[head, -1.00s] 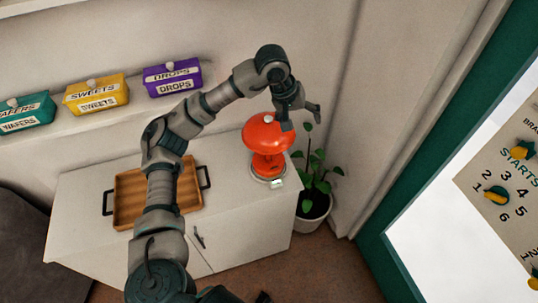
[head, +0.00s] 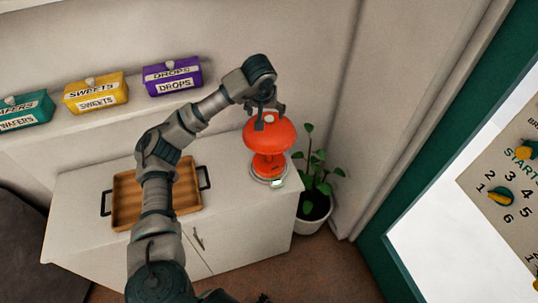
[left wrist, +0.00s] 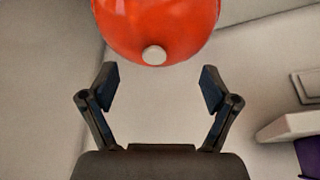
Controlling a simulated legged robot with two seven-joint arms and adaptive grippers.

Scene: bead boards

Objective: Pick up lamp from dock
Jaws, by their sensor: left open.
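The red-orange lamp (head: 270,138) has a domed shade and stands upright on a round grey dock (head: 268,176) at the right end of the white cabinet. My left gripper (head: 268,118) is at the top of the lamp's shade in the head view. In the left wrist view the left gripper (left wrist: 160,88) is open, with its two fingers apart. The shade (left wrist: 158,25) with its pale top knob (left wrist: 154,55) lies just beyond the fingertips, and nothing is between them. The right gripper is not in view.
A wooden tray with dark handles (head: 124,205) lies on the white cabinet (head: 78,235), left of the lamp. A potted plant (head: 316,195) stands close by on the right. Teal, yellow (head: 96,92) and purple (head: 172,76) boxes sit on a wall ledge.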

